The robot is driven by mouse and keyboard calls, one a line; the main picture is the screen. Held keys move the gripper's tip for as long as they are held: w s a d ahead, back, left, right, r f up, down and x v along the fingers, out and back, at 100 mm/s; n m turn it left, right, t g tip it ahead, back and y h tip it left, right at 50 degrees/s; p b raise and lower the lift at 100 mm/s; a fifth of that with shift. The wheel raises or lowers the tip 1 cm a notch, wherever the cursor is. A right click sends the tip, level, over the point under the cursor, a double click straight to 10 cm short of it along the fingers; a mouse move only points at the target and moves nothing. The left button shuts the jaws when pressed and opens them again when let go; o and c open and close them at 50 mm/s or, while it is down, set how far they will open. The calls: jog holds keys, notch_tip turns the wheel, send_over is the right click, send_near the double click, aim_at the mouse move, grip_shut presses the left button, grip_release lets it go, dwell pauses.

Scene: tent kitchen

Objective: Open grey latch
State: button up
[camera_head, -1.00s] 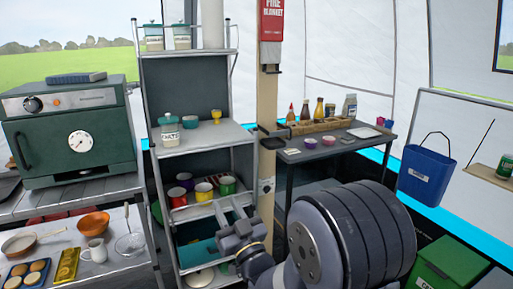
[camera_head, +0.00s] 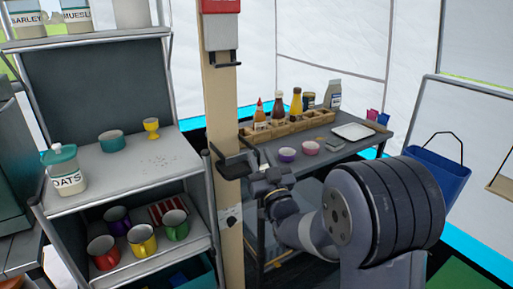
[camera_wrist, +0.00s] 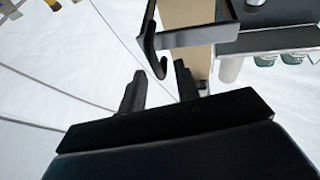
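A dark grey bracket-like latch (camera_head: 236,164) is fixed to the wooden post (camera_head: 222,110), below the red and white fire blanket box. In the wrist view a dark latch frame (camera_wrist: 222,42) crosses the post, with a curved hook-like lever (camera_wrist: 150,42) at its left end. My gripper (camera_head: 258,181) is just right of the post and slightly below the latch; the head view does not show its fingers clearly. In the wrist view my gripper (camera_wrist: 160,82) has its two black fingers apart with nothing between them. The lever's tip is just beyond the fingers, seemingly not touching.
A shelf rack (camera_head: 125,165) with oats, cups and coloured mugs stands left of the post. A dark side table (camera_head: 352,148) with a bottle crate (camera_head: 290,127), small bowls and a white tray is behind my arm. A blue bin (camera_head: 436,175) hangs at right.

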aim_at(259, 155)
jog(key=shift+x, duration=1.7)
jog(key=shift+c, duration=0.3)
grip_shut()
jog(key=shift+s, duration=0.1)
